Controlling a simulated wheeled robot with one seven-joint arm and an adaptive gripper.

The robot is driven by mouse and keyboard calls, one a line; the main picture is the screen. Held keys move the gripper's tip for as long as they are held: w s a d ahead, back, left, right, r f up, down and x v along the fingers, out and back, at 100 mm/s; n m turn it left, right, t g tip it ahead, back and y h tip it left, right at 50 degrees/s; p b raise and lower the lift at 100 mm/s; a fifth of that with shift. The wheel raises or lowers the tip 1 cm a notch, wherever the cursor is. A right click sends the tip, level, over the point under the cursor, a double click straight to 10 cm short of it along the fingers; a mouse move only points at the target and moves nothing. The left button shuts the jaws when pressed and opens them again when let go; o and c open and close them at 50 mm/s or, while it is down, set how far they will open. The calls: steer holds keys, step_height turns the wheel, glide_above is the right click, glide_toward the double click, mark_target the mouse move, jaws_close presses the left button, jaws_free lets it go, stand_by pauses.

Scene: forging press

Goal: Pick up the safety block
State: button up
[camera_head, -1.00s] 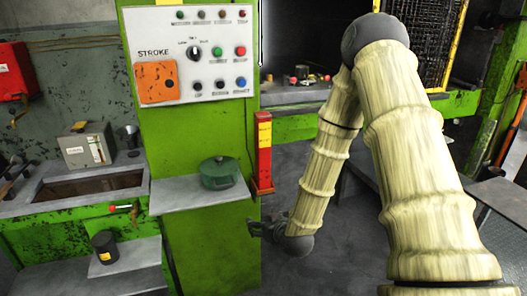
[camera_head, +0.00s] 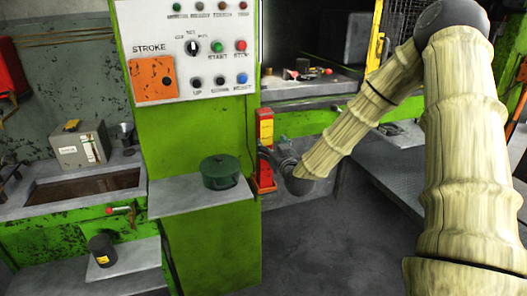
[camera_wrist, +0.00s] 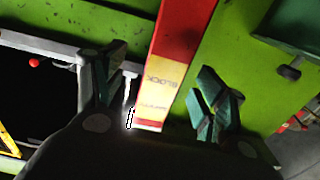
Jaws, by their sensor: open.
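The safety block (camera_head: 266,128) is an upright red post with a yellow label, beside the right edge of the green press column. My gripper (camera_head: 270,156) is at the block's middle height in the head view, close to it and partly overlapping it. In the wrist view the block (camera_wrist: 184,32) runs between my two spread fingers, its yellow part lettered "BLOCK". My gripper (camera_wrist: 160,82) is open there, with visible gaps on both sides of the block. Whether either finger touches it in depth, I cannot tell.
A green lidded pot (camera_head: 220,172) stands on a grey shelf (camera_head: 170,195) left of the block. The control panel (camera_head: 188,50) is above. A dark cup (camera_head: 102,249) sits on a lower shelf. The press bed (camera_head: 300,92) holds small items behind. Floor below the block is clear.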

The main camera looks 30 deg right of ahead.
mark_target(267, 143)
steer(key=shift+a+f+p+x, duration=0.15)
steer(key=shift+p+x, duration=0.15)
steer(key=shift+x, duration=0.7)
steer(key=shift+a+f+p+x, duration=0.1)
steer(key=shift+p+x, duration=0.2)
steer(key=shift+x, duration=0.7)
steer(key=shift+a+f+p+x, duration=0.15)
steer(key=shift+p+x, duration=0.15)
steer(key=shift+x, duration=0.7)
jaws_close()
steer(key=shift+w+r, duration=0.1)
steer(key=shift+r, duration=0.05)
